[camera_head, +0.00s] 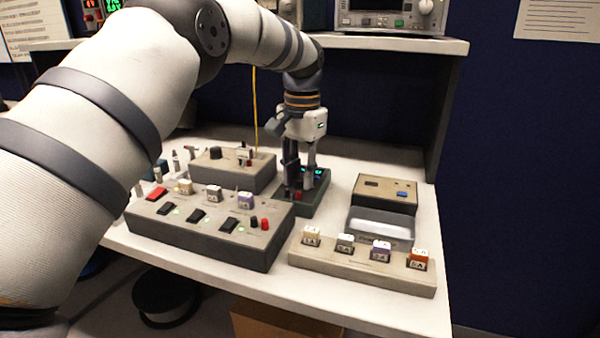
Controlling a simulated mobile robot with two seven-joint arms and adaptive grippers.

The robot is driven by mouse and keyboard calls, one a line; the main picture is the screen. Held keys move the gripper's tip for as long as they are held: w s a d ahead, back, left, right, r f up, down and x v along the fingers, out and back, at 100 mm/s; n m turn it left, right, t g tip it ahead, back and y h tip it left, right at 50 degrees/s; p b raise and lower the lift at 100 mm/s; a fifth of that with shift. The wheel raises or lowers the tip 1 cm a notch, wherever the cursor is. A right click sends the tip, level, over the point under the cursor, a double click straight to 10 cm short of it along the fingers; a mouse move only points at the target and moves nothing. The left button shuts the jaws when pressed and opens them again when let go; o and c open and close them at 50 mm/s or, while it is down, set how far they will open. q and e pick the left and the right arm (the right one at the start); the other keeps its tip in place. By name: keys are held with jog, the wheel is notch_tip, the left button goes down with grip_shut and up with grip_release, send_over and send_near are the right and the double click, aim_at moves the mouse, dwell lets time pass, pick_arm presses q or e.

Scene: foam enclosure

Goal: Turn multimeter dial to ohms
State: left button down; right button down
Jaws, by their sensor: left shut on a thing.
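The multimeter (318,196) is a dark green-grey box with small lit green displays, on the white bench behind the front switch box. My left gripper (298,186) reaches down over it from above, its fingers close together at the multimeter's top face. The fingers are shut on the dial, which they hide, so I cannot read its setting. Red spots show on the multimeter beside the fingertips. My right gripper is not in view.
A grey switch box (205,243) with rocker switches stands in front left, and a smaller grey box (228,180) behind it. A rack of labelled blocks (362,268) and a box with a clear cover (385,192) stand right. A shelf (400,44) with instruments overhangs the back.

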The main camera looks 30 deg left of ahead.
aim_at(302, 177)
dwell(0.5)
pick_arm(q)
jog(key=c, duration=1.3)
grip_release()
jog(key=shift+c, duration=0.2)
notch_tip(302, 177, up, 12)
jog(key=shift+d, duration=0.2)
